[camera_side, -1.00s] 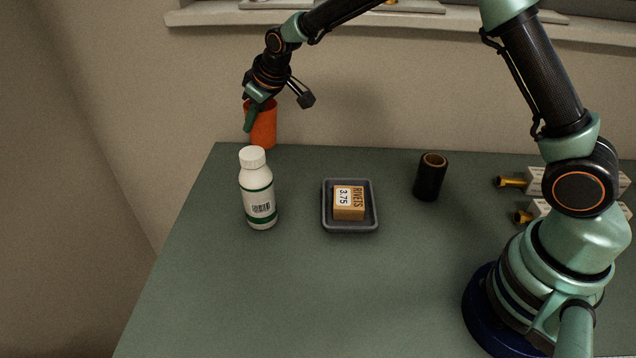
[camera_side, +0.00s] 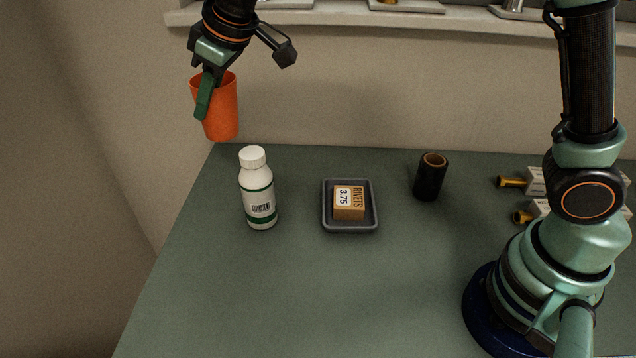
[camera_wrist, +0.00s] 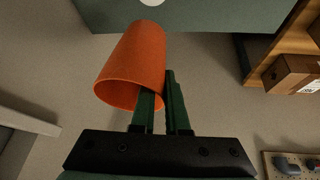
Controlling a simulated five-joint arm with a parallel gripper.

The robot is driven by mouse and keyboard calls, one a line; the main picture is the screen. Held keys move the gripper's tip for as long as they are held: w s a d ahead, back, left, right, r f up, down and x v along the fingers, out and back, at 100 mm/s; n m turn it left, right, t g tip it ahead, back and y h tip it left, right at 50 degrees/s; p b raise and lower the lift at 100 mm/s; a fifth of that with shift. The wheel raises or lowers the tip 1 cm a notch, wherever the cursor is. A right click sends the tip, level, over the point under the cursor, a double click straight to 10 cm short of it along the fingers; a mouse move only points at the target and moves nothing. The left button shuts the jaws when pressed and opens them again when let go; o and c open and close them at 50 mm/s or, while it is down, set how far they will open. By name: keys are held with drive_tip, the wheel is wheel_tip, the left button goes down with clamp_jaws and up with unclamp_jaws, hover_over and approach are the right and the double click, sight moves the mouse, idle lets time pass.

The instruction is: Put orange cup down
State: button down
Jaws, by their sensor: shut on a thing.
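The orange cup (camera_side: 220,108) is held up in the side view, near the back left corner of the table. It is roughly upright with a slight tilt, and appears clear of the table top. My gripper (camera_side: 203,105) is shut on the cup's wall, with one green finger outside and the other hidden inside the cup. In the wrist view the cup (camera_wrist: 134,62) shows at the left of centre, its rim toward the camera, and my gripper (camera_wrist: 163,90) has its green fingers at the cup's right side.
A white bottle with a green band (camera_side: 258,190) stands near the table's left side. A grey tray (camera_side: 350,228) holds a rivets box (camera_side: 348,203). A black tube (camera_side: 430,177) stands to the right. The green table (camera_side: 270,300) is clear at the front.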

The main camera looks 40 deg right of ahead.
drive_tip(key=s+a+n+g+y, duration=0.1)
drive_tip(key=s+a+n, duration=0.2)
drive_tip(key=s+a, duration=0.5)
drive_tip(key=s+a+n+g+y, duration=0.15)
drive_tip(key=s+a, duration=0.25)
drive_tip(key=s, duration=0.8)
drive_tip(key=shift+n+t+h, duration=0.35)
drive_tip(key=shift+t, duration=0.1)
drive_tip(key=f, duration=2)
drive_tip(key=shift+s+f, duration=0.25)
drive_tip(key=shift+f, duration=0.05)
drive_tip(key=shift+f, duration=0.1)
drive_tip(key=c, duration=0.9)
unclamp_jaws()
